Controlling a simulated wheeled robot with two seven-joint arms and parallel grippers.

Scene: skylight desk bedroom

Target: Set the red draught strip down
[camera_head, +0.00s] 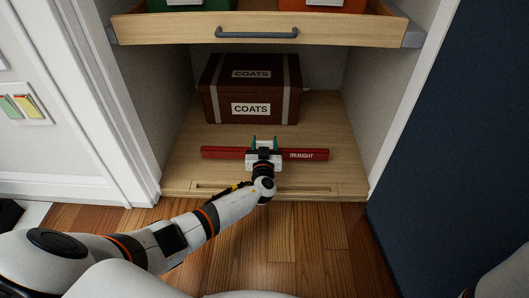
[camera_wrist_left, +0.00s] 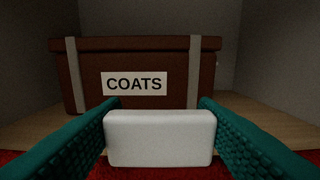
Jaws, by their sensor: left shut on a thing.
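The red draught strip (camera_head: 222,153) lies crosswise in the head view, level, with "DRAUGHT" printed near its right end. It is over the front part of the wooden cupboard floor; I cannot tell whether it touches the boards. My left gripper (camera_head: 264,142) is at its middle, with green fingers pointing into the cupboard. In the left wrist view the fingers (camera_wrist_left: 159,103) are closed on a white block (camera_wrist_left: 160,138) at the strip's middle, and red strip (camera_wrist_left: 40,166) shows below. The gripper hides the strip's middle in the head view. My right gripper is out of view.
A brown box (camera_head: 222,98) labelled "COATS" stands behind the strip, also in the left wrist view (camera_wrist_left: 85,95). A wooden drawer (camera_head: 180,30) with a grey handle hangs above. Cupboard side walls (camera_head: 385,85) bound the space. Bare cupboard floor (camera_head: 335,120) lies right of the box.

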